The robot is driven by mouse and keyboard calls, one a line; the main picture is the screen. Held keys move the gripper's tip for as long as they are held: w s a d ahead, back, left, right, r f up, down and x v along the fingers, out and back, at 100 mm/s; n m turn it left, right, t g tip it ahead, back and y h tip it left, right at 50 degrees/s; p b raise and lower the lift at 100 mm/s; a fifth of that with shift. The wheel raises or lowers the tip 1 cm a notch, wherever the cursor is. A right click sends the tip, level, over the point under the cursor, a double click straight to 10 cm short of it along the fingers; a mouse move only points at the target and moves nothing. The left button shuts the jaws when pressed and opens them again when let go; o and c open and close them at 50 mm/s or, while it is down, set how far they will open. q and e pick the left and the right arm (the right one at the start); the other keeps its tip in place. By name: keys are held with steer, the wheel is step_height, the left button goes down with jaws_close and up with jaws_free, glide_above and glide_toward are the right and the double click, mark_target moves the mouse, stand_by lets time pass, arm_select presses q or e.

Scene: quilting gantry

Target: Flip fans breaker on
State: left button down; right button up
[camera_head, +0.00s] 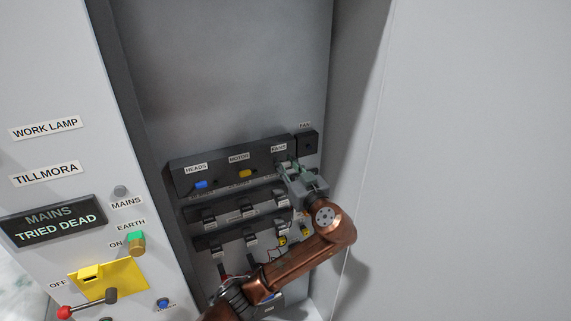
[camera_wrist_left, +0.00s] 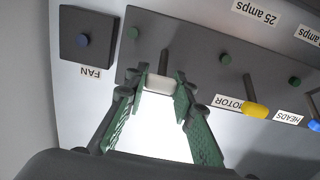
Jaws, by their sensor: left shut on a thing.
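The fans breaker is at the right end of the dark breaker panel (camera_head: 220,178), under a small label (camera_head: 279,147) in the head view. In the left wrist view its white lever tip (camera_wrist_left: 160,83) sits on a dark stem. My left gripper (camera_head: 287,168) has its green fingers on either side of this tip and is shut on it; it also shows in the left wrist view (camera_wrist_left: 162,90). The fingers partly hide the lever in the head view. I cannot tell whether the lever stands on or off. My right gripper is not in view.
The blue HEADS lever (camera_head: 201,185) and yellow MOTOR lever (camera_head: 245,173) are left of my gripper. Cabinet walls flank my arm. Rows of dark clips (camera_head: 224,242) lie below.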

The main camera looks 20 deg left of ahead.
arm_select(q)
steer(key=r+g+h+p, duration=0.1)
steer(key=p, duration=0.1)
steer(key=shift+w+a+p, duration=0.1)
steer(key=shift+p, duration=0.3)
steer(key=shift+a+h+p, duration=0.1)
steer(key=shift+h+p, duration=0.2)
steer(key=shift+p, duration=0.05)
steer(key=shift+w, duration=0.1)
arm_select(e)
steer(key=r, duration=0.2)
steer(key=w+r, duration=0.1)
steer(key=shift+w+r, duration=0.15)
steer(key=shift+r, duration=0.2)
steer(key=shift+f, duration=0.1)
arm_select(q)
steer(key=c, duration=1.6)
jaws_free()
steer(key=shift+f, duration=0.1)
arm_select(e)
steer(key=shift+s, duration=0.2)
arm_select(q)
steer(key=v, duration=1.2)
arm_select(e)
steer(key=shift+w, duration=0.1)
